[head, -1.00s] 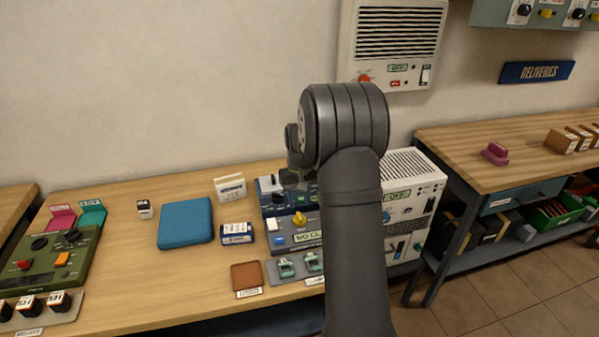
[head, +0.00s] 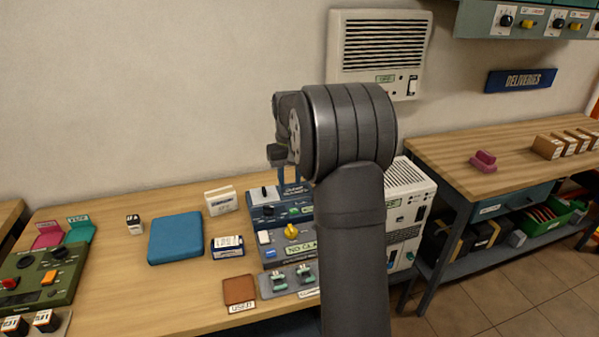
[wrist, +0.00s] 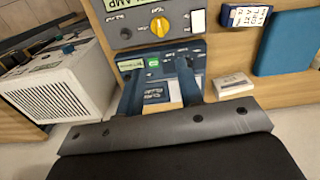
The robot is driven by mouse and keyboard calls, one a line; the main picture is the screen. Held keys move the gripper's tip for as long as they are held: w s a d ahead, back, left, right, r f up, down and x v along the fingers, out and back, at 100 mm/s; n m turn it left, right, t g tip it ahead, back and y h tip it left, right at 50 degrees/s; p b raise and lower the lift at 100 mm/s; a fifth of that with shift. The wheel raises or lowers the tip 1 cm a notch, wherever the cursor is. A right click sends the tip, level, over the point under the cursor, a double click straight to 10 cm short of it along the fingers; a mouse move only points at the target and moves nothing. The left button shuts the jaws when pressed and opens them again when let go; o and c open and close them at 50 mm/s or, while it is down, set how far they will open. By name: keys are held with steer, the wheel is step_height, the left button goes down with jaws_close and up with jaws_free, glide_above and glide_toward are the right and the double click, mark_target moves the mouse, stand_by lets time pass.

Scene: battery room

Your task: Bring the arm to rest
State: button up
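My gripper (head: 289,182) is at the end of my dark grey arm, which stands up in the right middle of the head view. Its blue-grey fingers point down over the back of a blue control box (head: 262,203). In the wrist view, my gripper (wrist: 158,75) shows two fingers apart with nothing between them. The blue box also shows beyond them in the wrist view (wrist: 201,45). I cannot tell exactly how far the fingertips are above it. My wrist and forearm hide part of the bench and the white cabinet.
A yellow-knob panel (head: 292,231), a blue pad (head: 175,238), a brown tray (head: 239,290) and a green panel (head: 50,268) are on the wooden bench. A white vented cabinet (head: 408,205) stands to the right. A vented wall unit (head: 380,45) hangs behind my arm.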

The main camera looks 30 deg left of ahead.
mark_target(291, 227)
steer(key=shift+f, duration=0.1)
step_height(291, 227, down, 17)
steer(key=shift+f, duration=0.15)
stand_by(0.6)
steer(key=shift+f, duration=0.1)
steer(key=n, duration=0.6)
steer(key=shift+n, duration=0.4)
step_height(291, 227, up, 12)
stand_by(2.1)
steer(key=shift+o, duration=0.3)
